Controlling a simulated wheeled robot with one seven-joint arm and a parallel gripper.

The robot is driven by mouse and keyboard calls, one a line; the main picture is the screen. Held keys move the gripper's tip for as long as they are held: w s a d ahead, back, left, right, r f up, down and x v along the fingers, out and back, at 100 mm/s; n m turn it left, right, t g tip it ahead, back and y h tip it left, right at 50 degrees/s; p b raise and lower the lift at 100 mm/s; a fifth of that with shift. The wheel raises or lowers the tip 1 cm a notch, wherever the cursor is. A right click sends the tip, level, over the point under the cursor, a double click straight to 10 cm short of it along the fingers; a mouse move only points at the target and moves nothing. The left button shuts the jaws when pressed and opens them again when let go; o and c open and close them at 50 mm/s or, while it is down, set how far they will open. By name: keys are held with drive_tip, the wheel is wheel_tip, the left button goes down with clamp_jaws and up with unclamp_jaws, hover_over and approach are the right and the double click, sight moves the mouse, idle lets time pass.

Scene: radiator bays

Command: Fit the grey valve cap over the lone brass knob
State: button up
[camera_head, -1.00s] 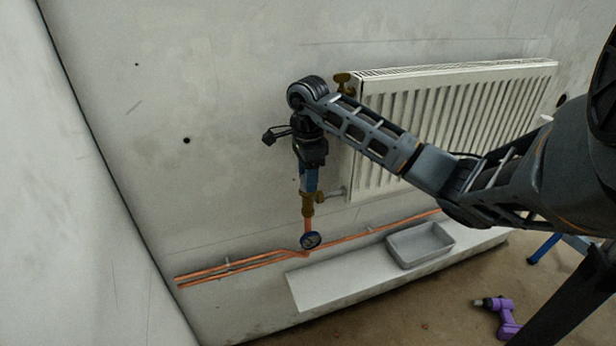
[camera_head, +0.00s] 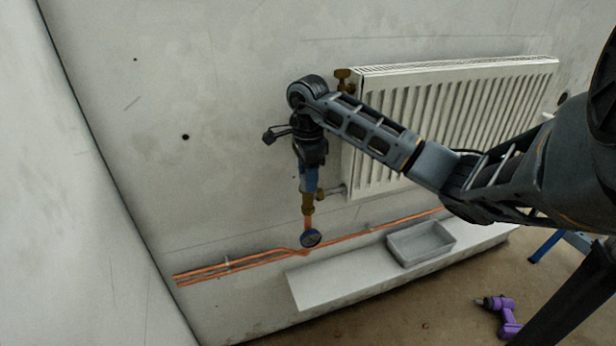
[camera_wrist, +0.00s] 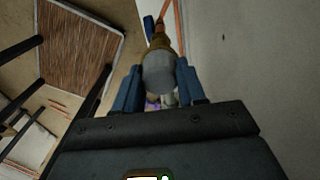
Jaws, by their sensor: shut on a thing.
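My gripper (camera_head: 309,183) points down at the lower left corner of the radiator, right above a brass valve (camera_head: 308,203) on a copper pipe. In the wrist view, its blue fingers (camera_wrist: 160,86) are shut on the grey valve cap (camera_wrist: 159,76), a round grey end. The brass valve (camera_wrist: 160,42) shows just beyond the cap, in line with it. I cannot tell whether the cap touches the brass or sits over it. In the head view the cap is hidden by the fingers.
The white radiator (camera_head: 455,125) stands close to the right of my gripper, with another brass fitting (camera_head: 342,78) at its top left corner. A grey tray (camera_head: 420,243) sits on a white ledge (camera_head: 340,283). A purple drill (camera_head: 505,318) lies on the floor.

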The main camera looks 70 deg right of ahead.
drive_tip(key=o, duration=1.2)
drive_tip(key=shift+c, duration=0.2)
drive_tip(key=shift+o, duration=0.4)
drive_tip(key=o, duration=0.4)
drive_tip(key=shift+r, duration=0.15)
drive_tip(key=shift+r+p, duration=1.2)
drive_tip(key=shift+r, duration=1.05)
